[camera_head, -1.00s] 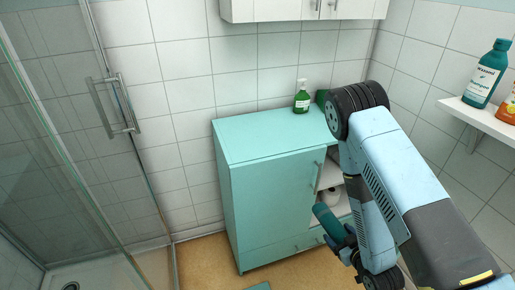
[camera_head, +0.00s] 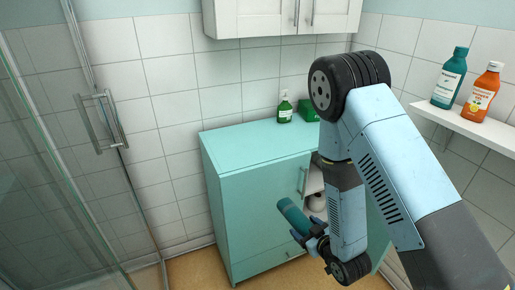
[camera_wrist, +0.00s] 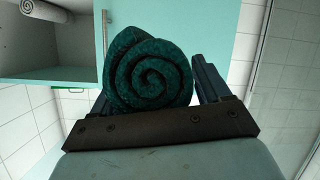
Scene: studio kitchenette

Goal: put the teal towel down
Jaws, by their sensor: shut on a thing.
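The teal towel is a dark teal roll (camera_head: 293,215), held in front of the teal cabinet (camera_head: 250,208). In the wrist view its spiral end (camera_wrist: 150,72) faces the camera between the fingers. My gripper (camera_head: 309,236) is shut on the towel and holds it in the air, tilted. My gripper also shows in the wrist view (camera_wrist: 155,95), with one finger clear to the right of the roll. The cabinet's open section shows behind my arm, with a pale roll (camera_head: 316,201) inside; my arm hides part of it.
A green pump bottle (camera_head: 285,108) and a green box (camera_head: 307,110) stand at the back of the cabinet top; its left and front are clear. A wall shelf (camera_head: 465,125) at right holds a teal bottle (camera_head: 449,79) and an orange bottle (camera_head: 481,93). A glass shower door (camera_head: 60,150) is at left.

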